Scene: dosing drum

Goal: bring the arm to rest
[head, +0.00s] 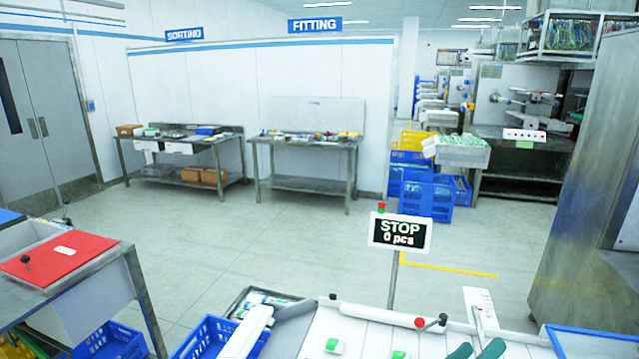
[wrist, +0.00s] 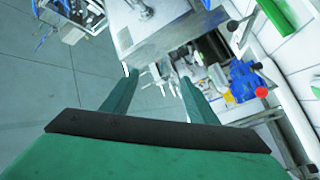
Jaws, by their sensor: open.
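My gripper (wrist: 158,82) shows in the wrist view as two green fingers, spread apart with nothing between them. Beyond the fingers are the grey floor and a blurred cluster of machine parts. Nothing is seen touching the fingers.
A display (head: 400,232) on a post reads STOP, 0 pcs. A lever with a red knob (head: 420,322) and a white surface lie at the bottom. A bench with a red lid (head: 58,258) stands left. A blue crate (head: 207,340) is near bottom centre. The middle floor is clear.

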